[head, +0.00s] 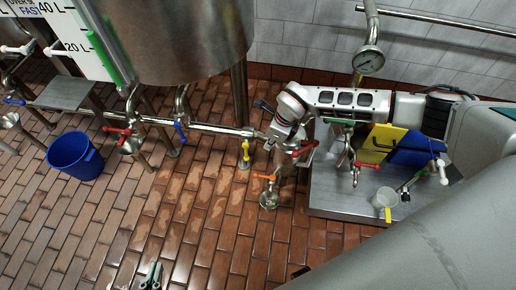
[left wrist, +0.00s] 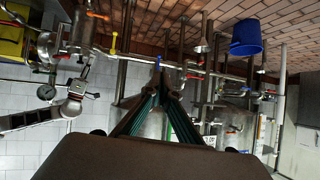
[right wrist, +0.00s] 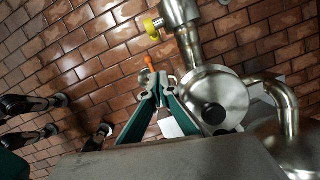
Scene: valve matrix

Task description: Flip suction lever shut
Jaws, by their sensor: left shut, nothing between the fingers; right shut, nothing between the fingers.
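No lever in view carries a readable suction label. In the head view a yellow lever (head: 245,152), an orange lever (head: 265,177) and a red lever (head: 305,149) sit near the end of the steel pipe. My right arm reaches in from the right above them; its wrist partly hides this area. My right gripper (right wrist: 158,78) is shut and empty in the right wrist view, with the orange lever (right wrist: 149,63) just beyond its tips and the yellow lever (right wrist: 152,28) above. My left gripper (head: 150,275) is shut and empty at the bottom edge, and also shows in the left wrist view (left wrist: 158,64).
A steel tank (head: 180,40) and its pipe (head: 200,127) stand at the back. Red and blue levers sit along the pipe. A blue bucket (head: 76,156) is at left. The central tiled floor is clear.

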